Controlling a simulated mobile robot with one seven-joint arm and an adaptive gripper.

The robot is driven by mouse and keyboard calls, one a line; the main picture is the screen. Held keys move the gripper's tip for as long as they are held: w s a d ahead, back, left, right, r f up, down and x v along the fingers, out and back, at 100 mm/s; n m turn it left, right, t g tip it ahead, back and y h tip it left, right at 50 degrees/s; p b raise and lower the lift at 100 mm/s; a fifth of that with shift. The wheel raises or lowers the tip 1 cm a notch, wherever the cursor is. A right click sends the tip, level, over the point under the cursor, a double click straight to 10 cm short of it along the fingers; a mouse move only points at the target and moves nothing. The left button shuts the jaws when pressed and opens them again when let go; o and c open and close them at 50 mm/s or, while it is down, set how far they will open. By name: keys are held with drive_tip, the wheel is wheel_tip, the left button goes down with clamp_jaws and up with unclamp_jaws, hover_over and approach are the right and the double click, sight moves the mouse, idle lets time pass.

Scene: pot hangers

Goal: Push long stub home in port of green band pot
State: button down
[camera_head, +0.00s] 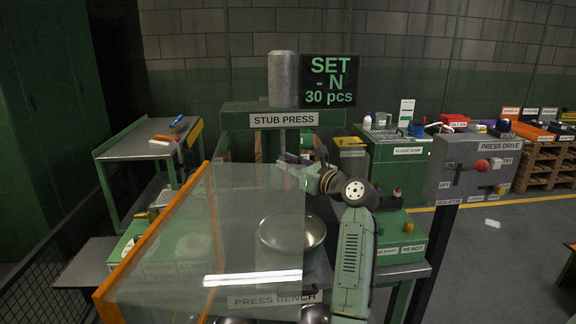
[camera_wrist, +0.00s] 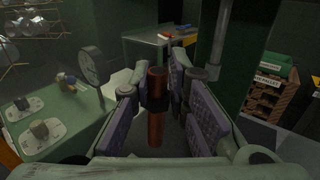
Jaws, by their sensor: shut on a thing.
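My gripper (camera_wrist: 158,100) shows in the wrist view with its purple-padded fingers on both sides of a reddish-brown stub (camera_wrist: 155,128). It is shut on this stub, which has a wider, darker upper part. In the head view my gripper (camera_head: 287,164) is below the stub press, partly behind the clear guard, and the stub cannot be made out there. A shiny metal pot (camera_head: 285,234) sits open side up on the press bench, below and apart from my gripper. I cannot make out a green band or a port on it.
The clear guard panel (camera_head: 190,240) with an orange edge stands at front left. The stub press (camera_head: 283,119) stands behind my gripper. The press drive box (camera_head: 474,168) is at right. Rims of more pots (camera_head: 315,314) show at the bottom. A gauge (camera_wrist: 92,65) stands left of my gripper.

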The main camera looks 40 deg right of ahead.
drive_tip(key=shift+w+d+r+n+y, duration=0.1)
drive_tip(key=shift+d+r+n+y, duration=0.05)
drive_tip(key=shift+n+y, duration=0.15)
drive_tip(key=shift+f+y, duration=0.2)
drive_tip(key=shift+y, duration=0.1)
drive_tip(key=shift+f+b, duration=0.35)
drive_tip(key=shift+f, duration=2.3)
drive_tip(key=shift+n+p, duration=0.35)
drive_tip(key=shift+n, duration=0.05)
drive_tip(key=shift+f, duration=1.7)
drive_tip(key=c, duration=1.5)
unclamp_jaws()
drive_tip(key=shift+o, duration=0.2)
